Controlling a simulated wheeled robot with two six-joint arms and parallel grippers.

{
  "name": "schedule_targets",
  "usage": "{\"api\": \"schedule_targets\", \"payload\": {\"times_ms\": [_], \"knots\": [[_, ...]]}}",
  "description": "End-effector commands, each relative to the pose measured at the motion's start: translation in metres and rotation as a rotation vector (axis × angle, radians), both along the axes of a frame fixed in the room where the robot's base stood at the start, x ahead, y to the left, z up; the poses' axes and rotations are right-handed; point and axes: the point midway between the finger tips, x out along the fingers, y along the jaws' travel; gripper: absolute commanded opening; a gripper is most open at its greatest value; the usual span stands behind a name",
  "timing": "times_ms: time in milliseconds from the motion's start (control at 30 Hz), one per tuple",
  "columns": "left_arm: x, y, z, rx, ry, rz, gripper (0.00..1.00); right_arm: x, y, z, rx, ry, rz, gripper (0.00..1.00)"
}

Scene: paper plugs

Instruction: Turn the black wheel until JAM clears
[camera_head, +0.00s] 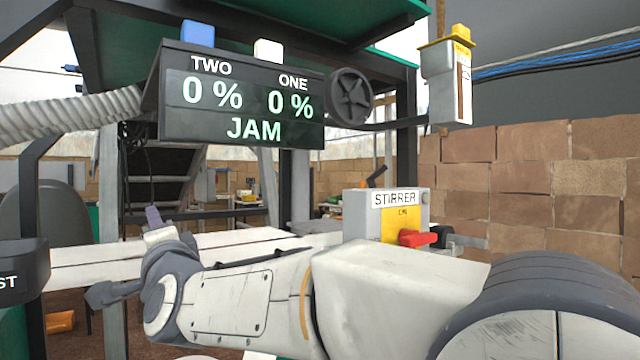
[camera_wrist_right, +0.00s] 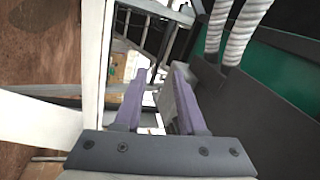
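The black wheel (camera_head: 350,97) is a dark five-spoked disc mounted on edge just right of the display panel (camera_head: 241,98) in the head view. The panel reads TWO 0 %, ONE 0 % and JAM in light green and white. My right arm reaches across the head view from the right. Its gripper (camera_head: 153,217) is at the left, below the panel and well away from the wheel. In the right wrist view its purple fingers (camera_wrist_right: 160,78) stand apart with nothing held between them. The wheel is not seen there. My left gripper is not in view.
A grey STIRRER box (camera_head: 385,215) with a red switch (camera_head: 416,238) stands below the wheel, behind my arm. A yellow-topped box (camera_head: 448,78) hangs at upper right. Blue (camera_head: 198,34) and white (camera_head: 268,50) blocks sit atop the panel. A ribbed hose (camera_head: 70,115) runs in from the left.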

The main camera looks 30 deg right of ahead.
Motion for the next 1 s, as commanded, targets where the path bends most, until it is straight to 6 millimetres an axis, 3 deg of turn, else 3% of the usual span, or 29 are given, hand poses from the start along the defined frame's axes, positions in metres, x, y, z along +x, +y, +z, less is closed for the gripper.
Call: {"api": "schedule_targets", "payload": {"times_ms": [33, 133, 200, 333, 433, 567, 1000], "knots": [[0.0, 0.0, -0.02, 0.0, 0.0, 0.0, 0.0, 0.006, -0.031, 0.021, 0.152, -0.127, -0.078, 0.4], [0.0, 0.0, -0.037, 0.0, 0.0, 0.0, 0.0, -0.006, -0.097, 0.073, 0.452, -0.409, -0.203, 0.4], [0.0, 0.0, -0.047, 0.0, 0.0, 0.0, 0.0, -0.027, -0.139, 0.095, 0.623, -0.606, -0.265, 0.4], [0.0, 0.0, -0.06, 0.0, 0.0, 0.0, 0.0, -0.072, -0.194, 0.112, 0.843, -0.922, -0.329, 0.4], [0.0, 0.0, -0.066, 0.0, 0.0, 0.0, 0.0, -0.099, -0.217, 0.114, 0.934, -1.09, -0.351, 0.4], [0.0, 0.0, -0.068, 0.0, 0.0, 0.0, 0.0, -0.116, -0.23, 0.114, 0.984, -1.199, -0.361, 0.4], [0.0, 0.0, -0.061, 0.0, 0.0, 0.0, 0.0, -0.113, -0.28, 0.164, 0.99, -1.218, -0.364, 0.4]]}}
